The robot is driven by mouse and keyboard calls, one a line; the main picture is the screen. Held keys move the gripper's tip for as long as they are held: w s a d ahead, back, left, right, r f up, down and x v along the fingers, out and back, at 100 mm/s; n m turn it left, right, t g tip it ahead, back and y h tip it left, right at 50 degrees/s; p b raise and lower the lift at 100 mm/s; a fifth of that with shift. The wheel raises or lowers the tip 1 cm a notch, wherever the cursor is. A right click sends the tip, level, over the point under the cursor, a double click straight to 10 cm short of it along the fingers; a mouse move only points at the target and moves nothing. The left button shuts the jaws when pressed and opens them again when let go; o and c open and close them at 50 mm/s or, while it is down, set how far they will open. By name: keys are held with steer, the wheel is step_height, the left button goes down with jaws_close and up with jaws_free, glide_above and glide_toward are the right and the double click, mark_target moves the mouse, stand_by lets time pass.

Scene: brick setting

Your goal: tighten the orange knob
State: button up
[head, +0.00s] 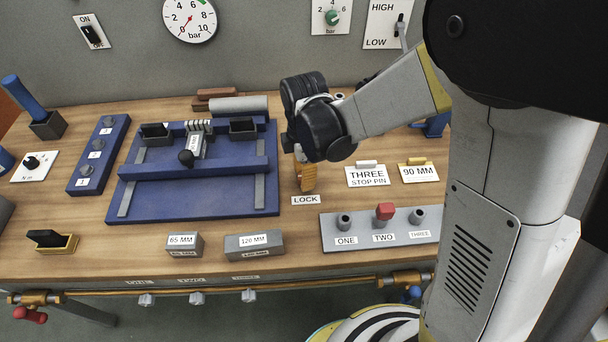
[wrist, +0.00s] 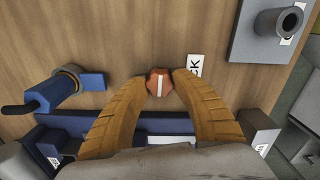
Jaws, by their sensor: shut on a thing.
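The orange knob (wrist: 158,88) shows in the wrist view as a small orange-red knob with a white line across its top, the line running up and down the picture. My gripper (wrist: 159,79) has one tan finger on each side of it, with the fingertips closed on its sides. In the head view my gripper (head: 305,187) points down to the table just behind the LOCK label (head: 305,200), and its fingers and wrist hide the knob there. The label also shows beside the right fingertip in the wrist view (wrist: 194,68).
A blue fixture (head: 200,203) with a black ball lever lies left of my gripper. A grey plate (head: 364,238) with posts ONE, TWO and THREE and a red cap is at front right. Grey blocks marked 65 MM (head: 184,245) and 120 MM (head: 254,245) stand near the front edge.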

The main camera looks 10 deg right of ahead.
steer(key=m, duration=1.1)
steer(key=shift+m, duration=0.4)
steer(key=m, duration=1)
steer(key=shift+m, duration=0.3)
steer(key=o, duration=1.2)
